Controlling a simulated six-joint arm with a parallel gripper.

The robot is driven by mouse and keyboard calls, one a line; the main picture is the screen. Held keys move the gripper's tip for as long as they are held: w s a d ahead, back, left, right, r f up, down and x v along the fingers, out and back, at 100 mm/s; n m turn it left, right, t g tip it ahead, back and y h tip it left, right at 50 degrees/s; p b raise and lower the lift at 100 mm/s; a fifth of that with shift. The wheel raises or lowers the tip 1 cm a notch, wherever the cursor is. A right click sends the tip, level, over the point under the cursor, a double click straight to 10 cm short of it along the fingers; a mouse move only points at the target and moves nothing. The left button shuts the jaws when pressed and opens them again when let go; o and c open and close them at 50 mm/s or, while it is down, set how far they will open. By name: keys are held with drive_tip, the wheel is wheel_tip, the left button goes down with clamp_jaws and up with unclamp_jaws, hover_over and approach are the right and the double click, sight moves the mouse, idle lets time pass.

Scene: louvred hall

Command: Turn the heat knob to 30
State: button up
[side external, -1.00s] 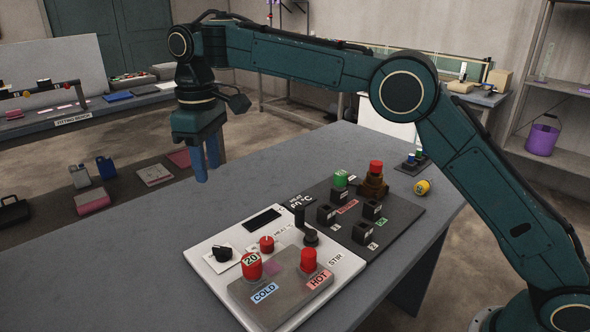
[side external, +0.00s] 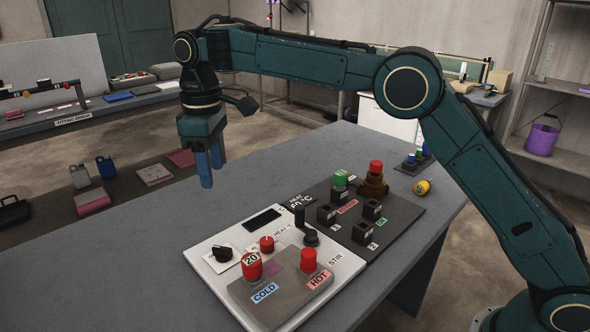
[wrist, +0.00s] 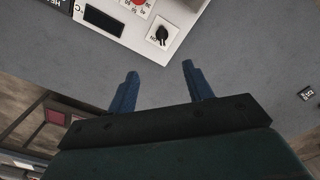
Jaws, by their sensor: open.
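The heat knob (side external: 266,243) is a small red dial beside a "HEAT °C" label on the white hotplate panel (side external: 213,265). At the top edge of the wrist view the red knob (wrist: 139,2) is partly cut off, with numbers around it. Its exact setting is too small to read. My gripper (side external: 211,171) is open and empty, with blue fingers pointing down, above the grey table to the left of and behind the panel. In the wrist view the fingertips (wrist: 160,70) are apart, short of the panel edge.
A black switch knob (side external: 222,252) sits left of the heat knob, near a dark display (side external: 262,220). A black rack (side external: 400,212) with small holders stands right. The table at left is clear.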

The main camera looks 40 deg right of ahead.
drive_tip(key=d+f+n, duration=0.1)
drive_tip(key=n, duration=1.7)
hover_over(267, 240)
wheel_tip(267, 240, down, 9)
drive_tip(key=shift+f, duration=0.2)
drive_tip(key=shift+f, duration=4.8)
clamp_jaws()
